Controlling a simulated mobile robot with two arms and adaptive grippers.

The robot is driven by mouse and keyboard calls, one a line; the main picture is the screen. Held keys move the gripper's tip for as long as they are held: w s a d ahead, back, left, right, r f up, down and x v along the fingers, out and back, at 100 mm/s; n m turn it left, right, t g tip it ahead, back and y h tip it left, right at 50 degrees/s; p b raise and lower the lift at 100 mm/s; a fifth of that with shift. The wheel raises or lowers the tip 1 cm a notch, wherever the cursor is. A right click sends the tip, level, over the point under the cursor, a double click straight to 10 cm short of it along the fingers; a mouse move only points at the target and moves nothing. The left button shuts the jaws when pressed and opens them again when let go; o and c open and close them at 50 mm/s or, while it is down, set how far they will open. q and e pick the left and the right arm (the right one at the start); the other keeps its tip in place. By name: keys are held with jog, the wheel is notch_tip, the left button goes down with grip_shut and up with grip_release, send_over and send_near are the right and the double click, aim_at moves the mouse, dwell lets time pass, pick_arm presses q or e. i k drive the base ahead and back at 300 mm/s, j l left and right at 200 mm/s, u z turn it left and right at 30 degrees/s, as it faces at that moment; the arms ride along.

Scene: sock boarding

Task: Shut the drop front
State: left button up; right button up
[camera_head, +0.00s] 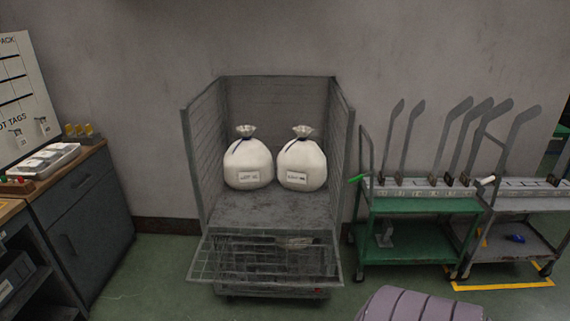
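The grey mesh roll cage (197,150) stands against the back wall with its front side open. Its drop front (225,262), a grey wire-mesh panel, is folded down and slopes outward and down from the front edge of the deck (240,210). Two white tied sacks with labels, a left one (247,160) and a right one (303,160), stand upright side by side on the deck, towards the back. Neither of my grippers is in view.
A dark cabinet (85,225) stands at the left. A green cart (420,240) with upright grey boards and a grey cart (525,235) stand at the right. A purple ribbed shape (420,305), unclear what, is at the bottom edge. Green floor (165,270) is clear left of the cage.

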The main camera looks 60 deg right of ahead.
aim_at(314, 280)
jog(key=z, duration=1.75)
jog(key=i+j, duration=0.05)
